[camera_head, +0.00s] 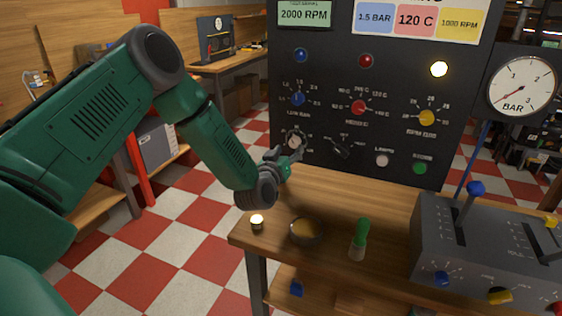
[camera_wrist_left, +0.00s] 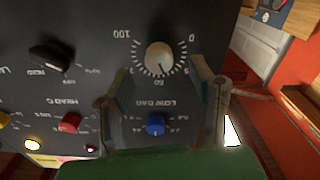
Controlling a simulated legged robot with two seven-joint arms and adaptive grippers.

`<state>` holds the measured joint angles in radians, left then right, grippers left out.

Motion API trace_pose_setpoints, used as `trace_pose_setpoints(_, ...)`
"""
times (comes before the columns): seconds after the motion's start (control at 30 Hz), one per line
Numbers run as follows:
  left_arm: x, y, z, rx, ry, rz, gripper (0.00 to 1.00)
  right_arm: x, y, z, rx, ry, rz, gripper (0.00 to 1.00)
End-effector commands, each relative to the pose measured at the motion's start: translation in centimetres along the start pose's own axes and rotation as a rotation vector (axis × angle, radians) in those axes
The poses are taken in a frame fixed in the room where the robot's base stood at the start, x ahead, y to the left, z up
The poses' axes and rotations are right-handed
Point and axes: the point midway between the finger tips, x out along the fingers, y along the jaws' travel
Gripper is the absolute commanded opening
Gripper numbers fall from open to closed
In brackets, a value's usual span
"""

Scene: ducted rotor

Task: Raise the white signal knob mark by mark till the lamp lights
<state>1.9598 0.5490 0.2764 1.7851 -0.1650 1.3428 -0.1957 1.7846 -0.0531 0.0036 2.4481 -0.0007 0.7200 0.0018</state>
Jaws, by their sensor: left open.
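The white signal knob (camera_head: 294,142) sits low on the left of the dark panel. In the left wrist view the panel appears upside down, and the knob (camera_wrist_left: 160,57) shows inside a ring of marks labelled 0, 50 and 100. My left gripper (camera_head: 291,153) is in front of the knob. Its open fingers (camera_wrist_left: 163,76) stand on either side of the knob in the wrist view; I cannot tell whether they touch it. The blue lamp (camera_head: 301,54) and red lamp (camera_head: 366,60) look dark. The yellow lamp (camera_head: 439,68) is lit. My right gripper is not in view.
Blue (camera_head: 297,98), red (camera_head: 358,107) and yellow (camera_head: 427,117) knobs sit above. A black selector (camera_head: 340,149), white button (camera_head: 382,160) and green button (camera_head: 420,167) are to the right. A bowl (camera_head: 306,231), green-handled tool (camera_head: 360,238) and lever box (camera_head: 435,225) stand on the bench.

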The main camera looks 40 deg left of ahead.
Motion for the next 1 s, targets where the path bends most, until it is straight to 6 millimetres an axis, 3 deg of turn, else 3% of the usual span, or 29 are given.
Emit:
trace_pose_setpoints(0.2, -4.6, -0.1, 0.1, -0.001, -0.003, -0.001, 0.49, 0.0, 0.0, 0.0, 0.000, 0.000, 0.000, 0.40)
trace_pose_setpoints(0.4, -7.0, -0.2, 0.2, -0.001, -0.003, -0.001, 0.49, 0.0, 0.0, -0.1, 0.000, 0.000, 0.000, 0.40)
trace_pose_setpoints(1.0, -7.4, -0.2, 0.2, -0.001, -0.002, -0.001, 0.49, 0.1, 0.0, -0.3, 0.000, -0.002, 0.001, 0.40)
